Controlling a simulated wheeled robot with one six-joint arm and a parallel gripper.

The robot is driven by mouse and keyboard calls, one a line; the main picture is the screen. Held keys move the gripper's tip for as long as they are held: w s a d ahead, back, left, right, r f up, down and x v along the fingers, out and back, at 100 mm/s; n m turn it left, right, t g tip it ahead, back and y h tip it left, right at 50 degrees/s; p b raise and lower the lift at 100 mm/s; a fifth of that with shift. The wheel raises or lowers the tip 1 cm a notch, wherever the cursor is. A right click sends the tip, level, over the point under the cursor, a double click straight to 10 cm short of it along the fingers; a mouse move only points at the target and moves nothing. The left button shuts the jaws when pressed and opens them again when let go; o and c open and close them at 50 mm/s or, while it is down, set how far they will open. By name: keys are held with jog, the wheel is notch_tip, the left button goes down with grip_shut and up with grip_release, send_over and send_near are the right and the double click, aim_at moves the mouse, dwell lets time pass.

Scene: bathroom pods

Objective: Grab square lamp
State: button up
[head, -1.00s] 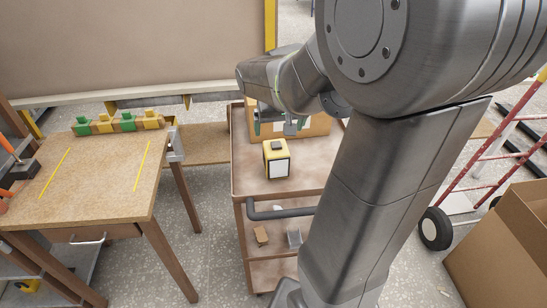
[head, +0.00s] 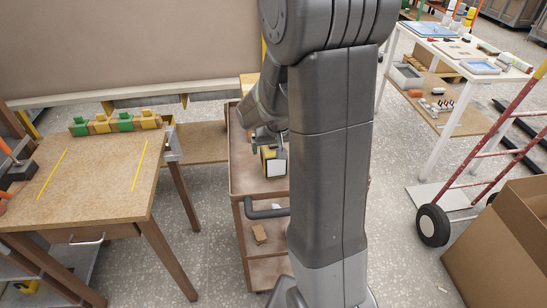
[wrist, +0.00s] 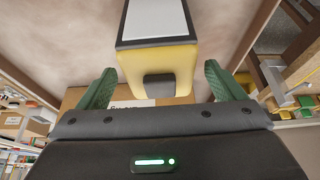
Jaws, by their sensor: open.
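The square lamp (head: 276,167) is a yellow box with a white panel framed in black. It stands on the brown cart's top shelf (head: 243,180), partly behind my arm in the head view. In the wrist view the lamp (wrist: 157,60) lies ahead of my gripper, centred between the two green fingers. My gripper (wrist: 159,72) is open, with a finger to either side of the lamp and gaps visible on both sides. In the head view my gripper is largely hidden by my arm, just above the lamp.
A cardboard box (wrist: 75,97) with a label stands behind the lamp. The cart has a dark handle (head: 266,211) in front. A wooden workbench (head: 95,180) stands left. A red hand truck (head: 485,160) and an open carton (head: 505,240) are at right.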

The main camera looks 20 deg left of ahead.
jog(key=shift+x, duration=1.25)
jog(key=c, duration=1.3)
jog(key=shift+r, duration=0.15)
